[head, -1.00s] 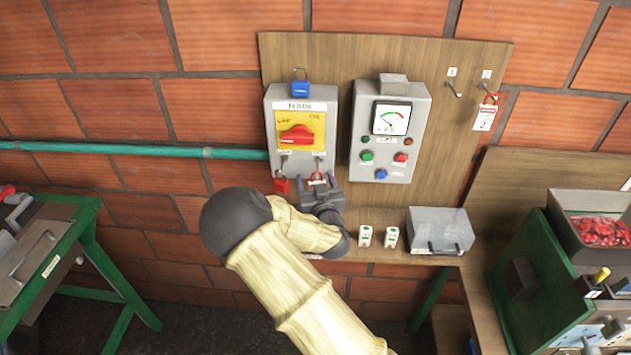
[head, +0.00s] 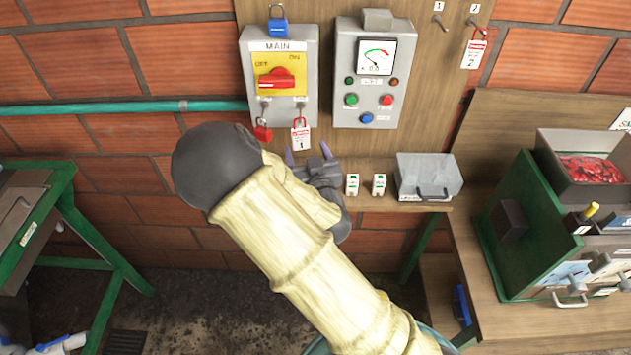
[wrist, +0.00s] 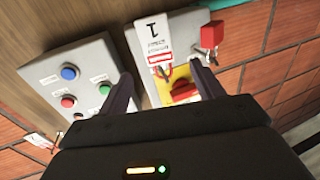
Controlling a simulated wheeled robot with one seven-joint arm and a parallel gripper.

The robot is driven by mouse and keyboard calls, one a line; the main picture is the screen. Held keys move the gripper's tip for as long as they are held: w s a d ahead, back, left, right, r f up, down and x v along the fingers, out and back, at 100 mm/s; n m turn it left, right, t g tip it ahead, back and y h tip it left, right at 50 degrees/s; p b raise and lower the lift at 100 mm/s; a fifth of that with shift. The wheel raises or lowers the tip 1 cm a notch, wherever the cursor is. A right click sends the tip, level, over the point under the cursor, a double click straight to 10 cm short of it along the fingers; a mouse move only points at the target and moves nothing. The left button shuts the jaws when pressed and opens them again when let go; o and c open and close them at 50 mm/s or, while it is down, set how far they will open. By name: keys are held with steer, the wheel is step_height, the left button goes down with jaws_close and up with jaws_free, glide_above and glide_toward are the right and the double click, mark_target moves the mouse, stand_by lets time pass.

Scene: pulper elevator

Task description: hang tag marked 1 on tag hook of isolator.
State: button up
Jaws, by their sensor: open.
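The tag marked 1 (head: 300,139) hangs by its red loop from the right-hand hook under the isolator (head: 278,75), the grey box labelled MAIN. The tag also shows upside down in the wrist view (wrist: 155,42). A red padlock (head: 262,132) hangs from the left-hand hook beside it. The isolator's red handle (head: 277,78) sits on a yellow plate. My gripper (head: 307,155) is open and empty, below and slightly right of the tag, apart from it in the head view. In the wrist view the jaws (wrist: 165,88) are spread wide.
The grey panel (head: 370,80) with meter and buttons is right of the isolator. A tag marked 2 (head: 475,54) hangs on the board's right hook; the hook marked 1 (head: 440,24) is empty. Small white blocks (head: 379,184) and a clear box (head: 428,176) stand on the shelf.

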steer(key=shift+s+d+r+p, duration=0.1)
steer(key=shift+s+r+p, duration=0.15)
steer(key=shift+s+p, duration=0.8)
steer(key=shift+p, duration=0.45)
steer(key=p, duration=0.3)
steer(key=shift+s+p, duration=0.25)
steer(key=shift+p, duration=0.05)
steer(key=shift+s+p, duration=0.1)
steer(key=shift+p, duration=0.3)
